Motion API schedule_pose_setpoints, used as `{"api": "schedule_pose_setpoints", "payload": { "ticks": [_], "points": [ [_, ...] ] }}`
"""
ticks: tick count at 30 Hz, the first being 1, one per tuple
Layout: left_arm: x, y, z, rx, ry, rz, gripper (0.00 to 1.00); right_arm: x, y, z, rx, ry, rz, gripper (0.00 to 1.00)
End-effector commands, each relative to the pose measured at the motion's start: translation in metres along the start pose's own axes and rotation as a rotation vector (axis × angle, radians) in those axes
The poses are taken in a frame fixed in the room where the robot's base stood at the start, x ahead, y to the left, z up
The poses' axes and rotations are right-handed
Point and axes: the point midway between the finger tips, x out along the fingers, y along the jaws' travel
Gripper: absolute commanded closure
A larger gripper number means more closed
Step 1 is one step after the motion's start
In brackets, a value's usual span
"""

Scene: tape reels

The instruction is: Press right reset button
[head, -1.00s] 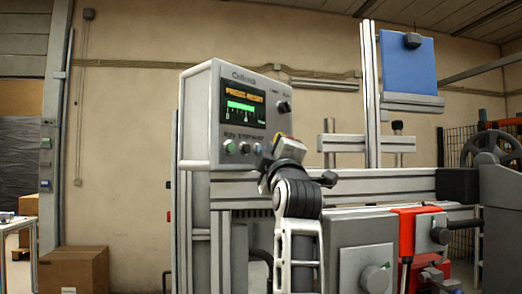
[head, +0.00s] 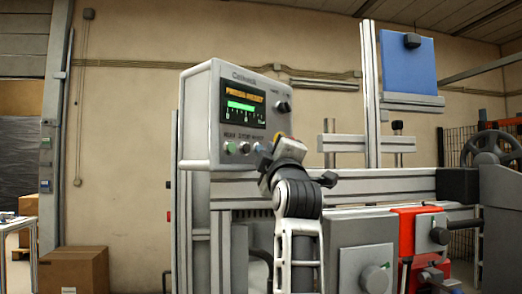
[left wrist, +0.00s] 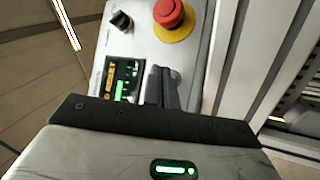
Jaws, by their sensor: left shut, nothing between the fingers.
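The grey control box (head: 228,112) stands on the frame, its screen (head: 243,102) lit with orange text and a green bar. Below the screen are a green button (head: 230,147) and a white button (head: 244,147). A bluish button (head: 258,147) sits to their right, close to my left gripper (head: 267,160). In the left wrist view my left gripper's fingers (left wrist: 161,86) are together and empty in front of the panel. They and the gripper body hide the lower panel, so I cannot tell whether they touch a button. My right gripper is not in view.
A red emergency-stop knob (left wrist: 169,12) on a yellow base sits close to the fingers; a black knob (left wrist: 121,20) is beside the screen. Metal rails (head: 330,184) run below and right of the box. A blue panel (head: 407,65) stands at upper right.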

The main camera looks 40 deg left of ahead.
Motion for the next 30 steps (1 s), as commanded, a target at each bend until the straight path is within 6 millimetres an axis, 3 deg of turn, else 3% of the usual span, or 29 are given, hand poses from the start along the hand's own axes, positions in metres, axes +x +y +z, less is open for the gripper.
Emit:
{"api": "schedule_pose_setpoints", "payload": {
  "ticks": [30],
  "points": [
    [0.0061, -0.0046, -0.0044, 0.001, 0.000, 0.000, 1.00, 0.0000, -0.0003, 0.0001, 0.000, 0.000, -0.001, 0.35]
  ]
}}
